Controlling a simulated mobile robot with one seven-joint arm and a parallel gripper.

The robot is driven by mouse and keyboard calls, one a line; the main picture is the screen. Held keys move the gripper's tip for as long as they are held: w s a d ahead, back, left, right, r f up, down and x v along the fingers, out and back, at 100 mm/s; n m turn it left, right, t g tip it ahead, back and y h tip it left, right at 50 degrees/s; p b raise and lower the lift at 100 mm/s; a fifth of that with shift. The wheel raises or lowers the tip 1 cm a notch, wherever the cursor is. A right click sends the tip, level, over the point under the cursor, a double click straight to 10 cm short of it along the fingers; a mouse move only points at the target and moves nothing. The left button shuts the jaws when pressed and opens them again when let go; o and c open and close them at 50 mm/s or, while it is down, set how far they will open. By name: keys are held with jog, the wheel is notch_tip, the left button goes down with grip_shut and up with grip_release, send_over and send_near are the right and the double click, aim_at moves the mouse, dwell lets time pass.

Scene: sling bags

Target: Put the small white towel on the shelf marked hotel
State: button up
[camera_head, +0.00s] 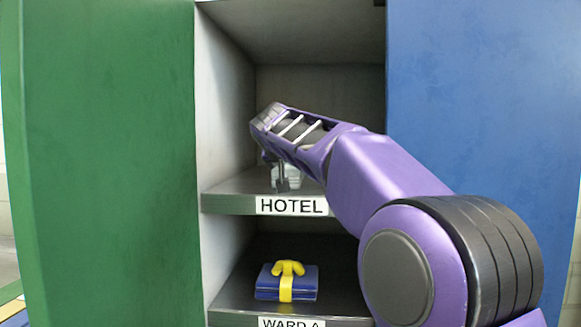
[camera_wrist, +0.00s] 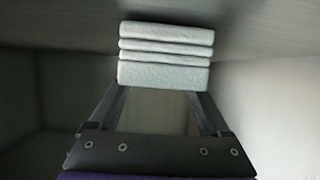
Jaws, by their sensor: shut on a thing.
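The small white towel (camera_wrist: 165,50) is a folded stack of several layers in the wrist view, at the ends of my fingers. My gripper (camera_wrist: 160,92) is shut on the towel. In the head view my gripper (camera_head: 281,182) is inside the compartment above the shelf marked HOTEL (camera_head: 226,204), pointing down. A pale part of the towel (camera_head: 292,176) shows there beside the finger, low over the shelf surface. The arm hides the rest. I cannot tell whether the towel touches the shelf.
A green panel (camera_head: 105,150) stands at the left and a blue panel (camera_head: 480,90) at the right of the opening. The lower shelf, labelled WARD A (camera_head: 290,322), holds a blue folded bundle (camera_head: 270,283) with a yellow band. The HOTEL shelf's left part is bare.

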jog(key=shift+w+f, duration=0.1)
jog(key=shift+w, duration=0.05)
jog(key=o, duration=1.3)
jog(key=b+v, duration=0.2)
jog(key=v, duration=1)
